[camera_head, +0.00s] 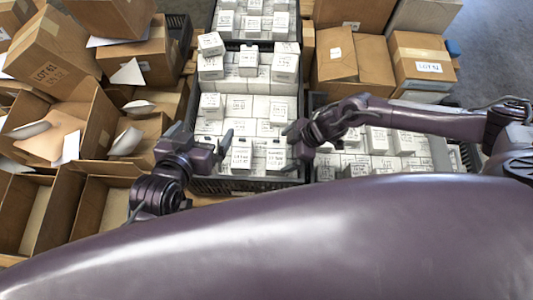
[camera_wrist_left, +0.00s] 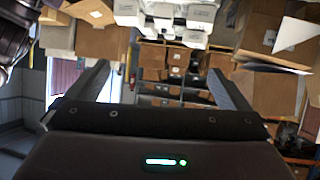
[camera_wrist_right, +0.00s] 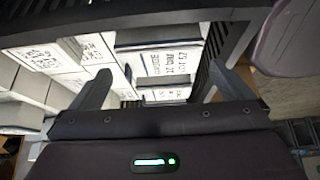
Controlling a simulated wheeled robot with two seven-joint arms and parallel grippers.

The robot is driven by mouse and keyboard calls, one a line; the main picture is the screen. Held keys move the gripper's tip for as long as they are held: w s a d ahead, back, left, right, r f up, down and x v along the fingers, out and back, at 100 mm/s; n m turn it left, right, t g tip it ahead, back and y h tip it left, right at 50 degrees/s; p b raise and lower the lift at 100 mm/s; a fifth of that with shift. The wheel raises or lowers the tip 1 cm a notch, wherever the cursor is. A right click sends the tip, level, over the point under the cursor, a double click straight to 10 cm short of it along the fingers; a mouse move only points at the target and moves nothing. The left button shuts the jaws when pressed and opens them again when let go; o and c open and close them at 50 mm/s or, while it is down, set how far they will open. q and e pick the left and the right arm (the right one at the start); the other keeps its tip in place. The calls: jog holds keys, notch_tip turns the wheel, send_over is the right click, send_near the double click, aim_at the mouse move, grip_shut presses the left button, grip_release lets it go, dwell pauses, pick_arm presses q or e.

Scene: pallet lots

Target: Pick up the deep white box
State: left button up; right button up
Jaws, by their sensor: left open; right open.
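Many white boxes with black print stand packed in a dark crate (camera_head: 250,186) in the head view. I cannot tell for certain which is the deep white box. Two boxes stand at the near edge, one on the left (camera_head: 241,158) and one on the right (camera_head: 276,157). My left gripper (camera_head: 208,138) is open and empty at the crate's left side. My right gripper (camera_head: 293,138) is open and empty beside the near right box. In the right wrist view, a printed white box (camera_wrist_right: 160,64) shows beyond the open fingers (camera_wrist_right: 155,88). The left wrist view shows nothing between the fingers (camera_wrist_left: 158,85).
Open brown cartons (camera_head: 55,130) crowd the left. More brown cartons (camera_head: 352,60) stand at the back right. A second crate of white boxes (camera_head: 385,145) lies to the right, under my right arm. Grey floor (camera_head: 490,50) shows at the far right.

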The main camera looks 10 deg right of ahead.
aim_at(278, 155)
jog(key=b+x, duration=0.1)
jog(key=x, duration=0.1)
jog(key=shift+s+f, duration=0.1)
jog(key=shift+f, duration=0.2)
jog(key=b+x, duration=0.1)
jog(key=x, duration=0.1)
jog(key=shift+a+f, duration=0.2)
jog(key=shift+a, duration=0.1)
jog(key=shift+w+b+x, duration=0.25)
jog(key=shift+b+x, duration=0.45)
jog(key=shift+x, duration=0.45)
jog(key=shift+a, duration=0.1)
jog(key=c, duration=0.7)
pick_arm(q)
notch_tip(278, 155, up, 26)
jog(key=a+t+h, duration=0.2)
jog(key=t+h, duration=0.3)
jog(key=t, duration=0.8)
jog(key=shift+w+r+t, duration=0.2)
jog(key=shift+w+t, duration=0.05)
jog(key=shift+t, duration=0.05)
jog(key=shift+d, duration=0.1)
pick_arm(e)
jog(key=shift+r, duration=0.1)
